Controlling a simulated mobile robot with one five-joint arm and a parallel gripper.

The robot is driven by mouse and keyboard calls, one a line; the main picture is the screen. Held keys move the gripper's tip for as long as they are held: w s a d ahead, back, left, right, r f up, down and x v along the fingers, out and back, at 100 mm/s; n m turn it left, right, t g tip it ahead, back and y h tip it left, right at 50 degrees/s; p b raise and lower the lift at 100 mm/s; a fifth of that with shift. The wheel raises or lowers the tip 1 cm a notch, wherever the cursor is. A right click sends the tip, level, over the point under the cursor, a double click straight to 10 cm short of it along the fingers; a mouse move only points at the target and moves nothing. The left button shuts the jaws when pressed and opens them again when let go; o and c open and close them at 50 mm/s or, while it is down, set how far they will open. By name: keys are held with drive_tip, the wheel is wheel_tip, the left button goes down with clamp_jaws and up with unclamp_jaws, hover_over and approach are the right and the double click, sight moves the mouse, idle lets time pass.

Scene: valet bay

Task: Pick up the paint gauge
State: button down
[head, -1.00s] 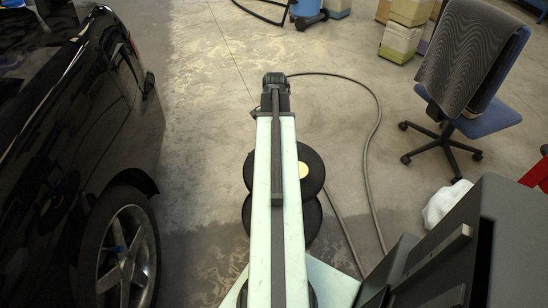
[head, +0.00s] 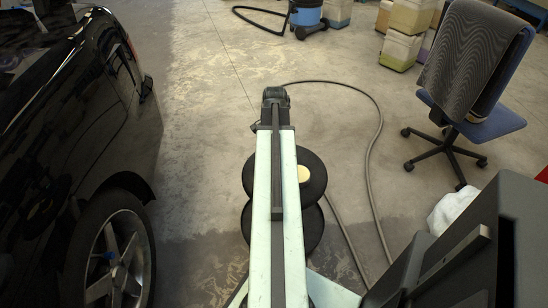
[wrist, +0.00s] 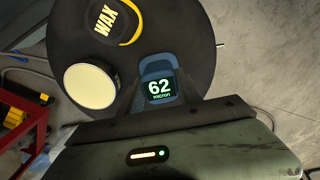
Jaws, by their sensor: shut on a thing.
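The paint gauge (wrist: 157,66) is a blue handheld device in the wrist view, with a lit display reading "62 micron". My gripper (wrist: 160,82) is shut on it, with a dark finger on each side. The gauge shows against a round black top (wrist: 195,45), and I cannot tell whether it touches that top. In the head view the gauge and my fingers are hidden by my arm. The round top shows there beside my arm (head: 314,190).
A tin marked WAX (wrist: 108,18) and a cream disc (wrist: 91,86) are on the round top. A black car (head: 75,120) stands at left. An office chair (head: 465,90), stacked containers (head: 402,35), a blue vacuum (head: 307,15) and a floor cable (head: 372,150) are around. Bare floor lies ahead.

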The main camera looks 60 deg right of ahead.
wheel_tip(320, 180, up, 10)
drive_tip(key=p, duration=1)
drive_tip(key=shift+r, duration=0.1)
drive_tip(key=shift+s+r+p, duration=0.1)
drive_tip(key=shift+r+p, duration=0.1)
drive_tip(key=shift+p, duration=0.1)
wheel_tip(320, 180, down, 11)
drive_tip(key=b, duration=1)
drive_tip(key=shift+r+b, duration=0.1)
drive_tip(key=shift+b, duration=0.3)
drive_tip(key=shift+r, duration=0.25)
drive_tip(key=shift+f, duration=0.2)
drive_tip(key=c, duration=0.8)
unclamp_jaws()
